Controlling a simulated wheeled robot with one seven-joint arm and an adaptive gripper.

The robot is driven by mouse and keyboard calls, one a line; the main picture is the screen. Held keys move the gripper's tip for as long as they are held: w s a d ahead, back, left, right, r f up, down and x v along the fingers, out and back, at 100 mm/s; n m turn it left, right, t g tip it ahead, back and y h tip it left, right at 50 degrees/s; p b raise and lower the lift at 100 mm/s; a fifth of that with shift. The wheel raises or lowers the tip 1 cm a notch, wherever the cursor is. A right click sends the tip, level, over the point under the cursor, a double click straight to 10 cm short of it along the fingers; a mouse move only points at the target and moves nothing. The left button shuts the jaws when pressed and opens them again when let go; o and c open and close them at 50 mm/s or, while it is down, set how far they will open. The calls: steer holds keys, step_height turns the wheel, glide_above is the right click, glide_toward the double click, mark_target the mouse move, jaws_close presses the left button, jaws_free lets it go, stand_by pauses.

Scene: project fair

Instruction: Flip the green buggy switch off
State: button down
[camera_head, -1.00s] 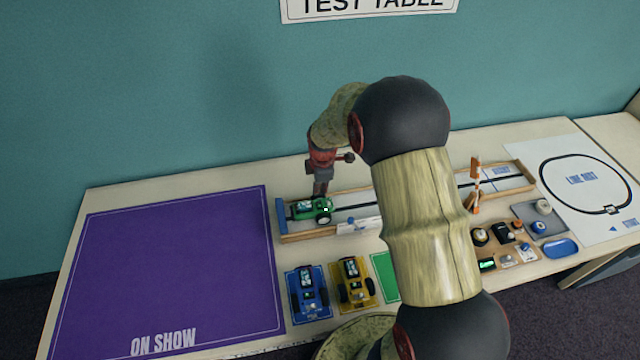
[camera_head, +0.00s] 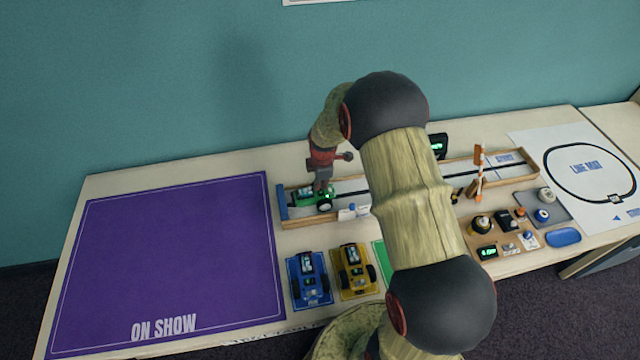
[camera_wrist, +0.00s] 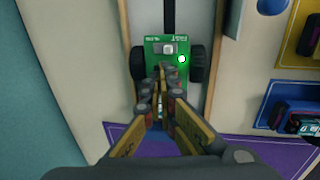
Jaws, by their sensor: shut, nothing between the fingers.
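The green buggy (camera_head: 326,198) stands in the left end of the long wooden-edged track, near its blue end block. In the wrist view the green buggy (camera_wrist: 152,43) shows dark wheels at its sides, a small grey block (camera_wrist: 168,48) that may be the switch, and a lit green lamp (camera_wrist: 182,59). My gripper (camera_head: 320,186) is down at the buggy from above; in the wrist view its fingertips (camera_wrist: 161,72) are together and empty, just short of the grey block. They hide part of the buggy, and I cannot tell whether they touch it.
A blue buggy (camera_head: 307,278) and a yellow buggy (camera_head: 352,270) stand in front of the track. A purple mat (camera_head: 170,250) fills the left of the table and is bare. An orange-and-white barrier (camera_head: 479,165) stands at the track, with several small parts to its right.

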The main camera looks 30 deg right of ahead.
steer(key=shift+w, duration=0.1)
steer(key=shift+w+d+f+g+p, duration=0.15)
steer(key=shift+f+g+p, duration=0.15)
steer(key=shift+g+p, duration=0.15)
steer(key=shift+s, duration=0.2)
steer(key=shift+s+a, duration=0.3)
steer(key=shift+s, duration=0.4)
steer(key=shift+w+a+r+p, duration=0.1)
steer(key=shift+a+r+p, duration=0.05)
steer(key=shift+r+p, duration=0.45)
step_height(320, 180, up, 12)
steer(key=s+p, duration=0.2)
steer(key=p, duration=0.1)
steer(key=shift+s+a+r, duration=0.2)
steer(key=shift+s+r, duration=0.05)
steer(key=shift+s, duration=0.1)
